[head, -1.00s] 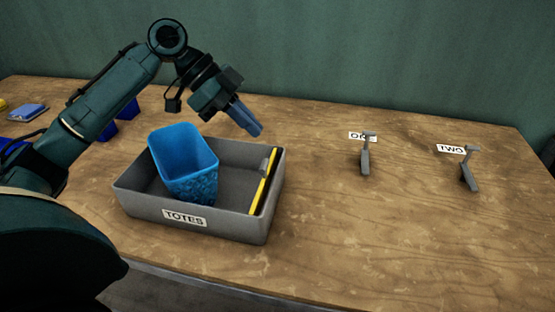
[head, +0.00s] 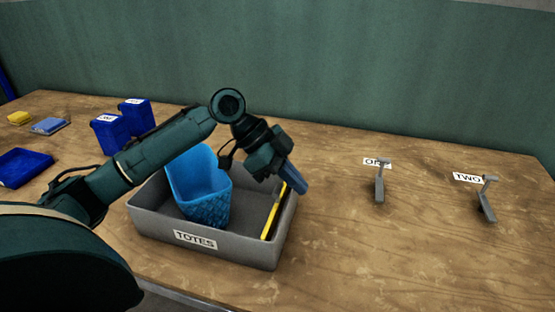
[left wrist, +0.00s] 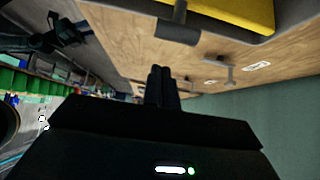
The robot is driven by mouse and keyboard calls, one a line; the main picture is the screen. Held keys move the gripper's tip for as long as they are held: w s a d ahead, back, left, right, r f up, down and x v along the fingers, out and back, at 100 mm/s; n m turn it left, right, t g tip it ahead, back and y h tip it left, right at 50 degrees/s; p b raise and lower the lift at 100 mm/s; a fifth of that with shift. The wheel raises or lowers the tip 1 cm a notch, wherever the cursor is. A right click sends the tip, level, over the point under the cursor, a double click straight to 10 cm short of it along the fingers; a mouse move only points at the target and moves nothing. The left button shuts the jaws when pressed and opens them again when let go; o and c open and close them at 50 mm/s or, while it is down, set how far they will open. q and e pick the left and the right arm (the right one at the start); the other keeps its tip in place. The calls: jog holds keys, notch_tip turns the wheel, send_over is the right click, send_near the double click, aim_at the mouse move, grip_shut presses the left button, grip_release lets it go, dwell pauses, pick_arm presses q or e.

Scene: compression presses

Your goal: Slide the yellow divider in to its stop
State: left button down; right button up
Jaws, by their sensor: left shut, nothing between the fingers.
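The yellow divider (head: 271,218) stands along the right side inside the grey tray (head: 222,250) labelled TOTES. It shows large at the top of the left wrist view (left wrist: 232,10), with a grey block (left wrist: 178,28) at its edge. My left gripper (head: 298,182) has its blue fingers together and empty, pointing down and right by the tray's back right corner. In the head view the fingers overlap the divider's far end; I cannot tell whether they touch it. In the left wrist view the dark fingers (left wrist: 161,86) appear apart from the divider. My right gripper is out of view.
A blue textured bin (head: 200,188) stands in the tray, left of the divider. Grey levers (head: 380,182) and (head: 486,200) stand right, by labels ONE and TWO. Blue boxes (head: 110,133) stand at the back left.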

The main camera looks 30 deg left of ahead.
aim_at(279, 190)
pick_arm(q)
jog(key=shift+s+a+f, duration=0.2)
jog(key=shift+a+f, duration=0.2)
jog(key=shift+a, duration=0.4)
jog(key=shift+s+a+f, duration=0.15)
jog(key=shift+a+f, duration=0.25)
jog(key=shift+a, duration=0.35)
jog(key=s+a, duration=0.2)
jog(key=a, duration=0.5)
jog(key=shift+a, duration=0.2)
